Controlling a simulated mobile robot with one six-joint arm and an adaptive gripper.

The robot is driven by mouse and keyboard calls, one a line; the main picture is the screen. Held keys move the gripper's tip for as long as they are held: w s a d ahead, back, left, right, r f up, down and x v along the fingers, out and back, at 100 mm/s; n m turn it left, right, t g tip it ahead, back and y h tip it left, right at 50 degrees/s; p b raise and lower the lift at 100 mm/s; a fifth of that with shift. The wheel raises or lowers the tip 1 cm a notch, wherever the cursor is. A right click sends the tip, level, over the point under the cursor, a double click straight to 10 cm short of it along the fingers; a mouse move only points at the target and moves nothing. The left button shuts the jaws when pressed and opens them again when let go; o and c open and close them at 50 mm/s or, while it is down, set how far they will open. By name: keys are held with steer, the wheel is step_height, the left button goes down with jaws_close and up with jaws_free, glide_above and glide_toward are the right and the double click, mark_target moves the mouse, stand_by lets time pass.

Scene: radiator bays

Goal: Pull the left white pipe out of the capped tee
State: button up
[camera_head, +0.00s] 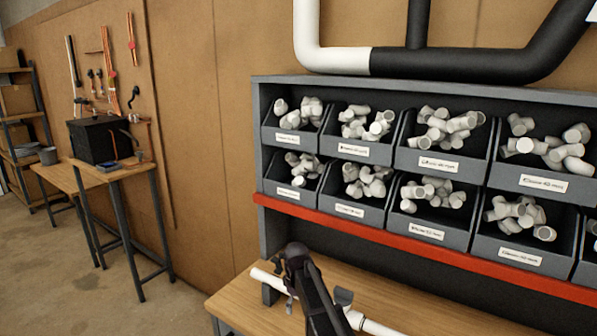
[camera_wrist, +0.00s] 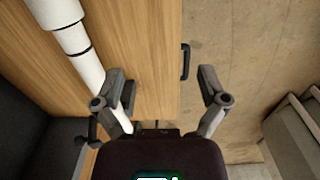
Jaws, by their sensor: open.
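The left white pipe (camera_head: 267,279) lies along the wooden bench in the head view, its left end near the bench's left side. In the wrist view, the white pipe (camera_wrist: 89,72) runs diagonally from the upper left down behind my left finger. A wider white fitting (camera_wrist: 57,12) with dark rings at its joint sits at the upper left; I cannot make out its cap or branch. My gripper (camera_wrist: 163,88) is open and empty. Its left finger overlaps the pipe in view, and the right finger is over the floor side. In the head view, my gripper (camera_head: 290,278) partly hides the pipe.
The wooden bench (camera_head: 234,303) ends close to my gripper, with floor beyond. A grey shelf (camera_head: 262,215) with bins of white fittings and a red front rail rises behind the bench. A dark clamp-like part (camera_head: 343,297) stands beside the pipe. Black handles (camera_wrist: 186,62) show in the wrist view.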

steer(key=s+d+f+m+b, duration=0.4)
steer(key=s+d, duration=0.4)
steer(key=s, duration=0.2)
steer(key=s+d+f+m+b, duration=0.5)
steer(key=s+d+f+m, duration=0.1)
steer(key=s+d, duration=0.3)
steer(key=shift+s+d+m, duration=0.25)
steer(key=shift+s+m, duration=0.25)
steer(key=shift+s, duration=0.35)
stand_by(0.9)
